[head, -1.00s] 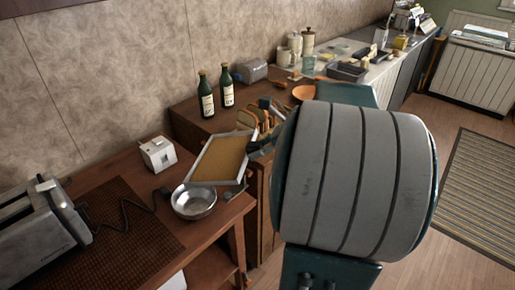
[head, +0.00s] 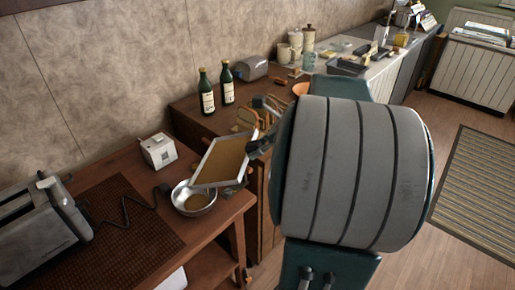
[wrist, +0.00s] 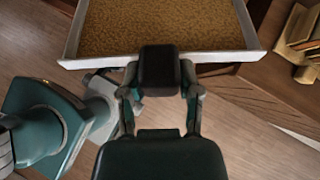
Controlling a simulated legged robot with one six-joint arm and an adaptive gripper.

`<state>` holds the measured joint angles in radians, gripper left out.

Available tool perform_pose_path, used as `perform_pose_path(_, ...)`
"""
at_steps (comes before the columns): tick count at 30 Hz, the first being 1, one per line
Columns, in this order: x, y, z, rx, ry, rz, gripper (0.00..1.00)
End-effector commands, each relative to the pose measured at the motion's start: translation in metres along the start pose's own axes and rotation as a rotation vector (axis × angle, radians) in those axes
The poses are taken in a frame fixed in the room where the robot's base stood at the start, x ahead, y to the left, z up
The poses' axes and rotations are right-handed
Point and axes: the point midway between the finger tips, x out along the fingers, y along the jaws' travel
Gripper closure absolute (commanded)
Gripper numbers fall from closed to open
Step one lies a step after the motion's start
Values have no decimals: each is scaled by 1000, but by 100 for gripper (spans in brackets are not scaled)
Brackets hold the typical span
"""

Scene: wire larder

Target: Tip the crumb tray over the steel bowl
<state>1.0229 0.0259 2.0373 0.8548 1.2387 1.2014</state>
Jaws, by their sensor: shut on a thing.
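The crumb tray (head: 202,162), a pale metal tray with a layer of brown crumbs (head: 224,160), is held tilted, its lower edge toward the steel bowl (head: 180,199). That edge is over or beside the bowl's back right rim; I cannot tell exactly. Brown crumbs lie inside the bowl, which stands upright on the wooden table. My gripper (head: 260,147) is shut on the tray's right edge, partly hidden by my arm. In the wrist view, my gripper (wrist: 159,75) meets the middle of the tray's near rim (wrist: 215,57), and crumbs still cover the floor of the tray.
A toaster (head: 35,235) stands on a brown mat at left, its dark cord running toward the bowl. A small white box (head: 158,151) is behind the bowl. Two green bottles (head: 206,92) and a toast rack (head: 270,112) stand on the cabinet behind the tray.

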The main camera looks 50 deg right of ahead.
Motion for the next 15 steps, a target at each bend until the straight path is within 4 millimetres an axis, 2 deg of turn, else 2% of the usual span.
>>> perform_pose_path(15, 2, 2, 9, -5, 68, -1, 100)
